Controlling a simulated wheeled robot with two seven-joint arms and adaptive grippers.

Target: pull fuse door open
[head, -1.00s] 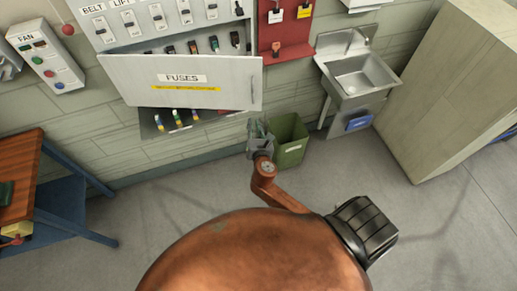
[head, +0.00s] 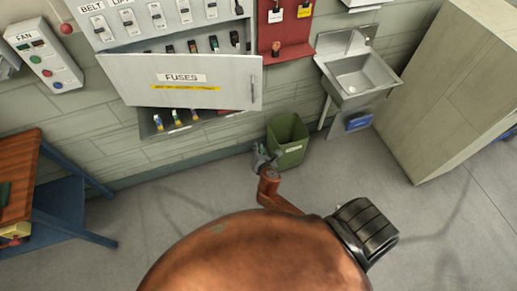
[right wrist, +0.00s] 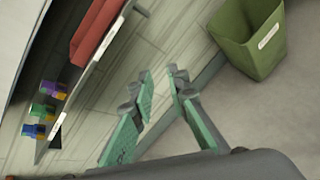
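The fuse door (head: 180,97) is a pale grey panel labelled FUSES with a yellow strip. It stands out from the cabinet at an angle, with fuses (head: 178,116) showing below it and a small handle (head: 253,90) near its right edge. My right gripper (head: 264,156) is below the door's right end, apart from it, in front of the green bin. In the right wrist view its two green-padded fingers (right wrist: 162,85) are spread with nothing between them. Coloured fuses (right wrist: 42,112) show at the left there. My left gripper is not in view.
A green bin (head: 287,141) stands by the wall beside my right gripper. A steel sink (head: 360,75), a tall cabinet (head: 445,85) and a red tool board (head: 285,35) are to the right. A wooden table (head: 18,175) stands at the left. The floor between is clear.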

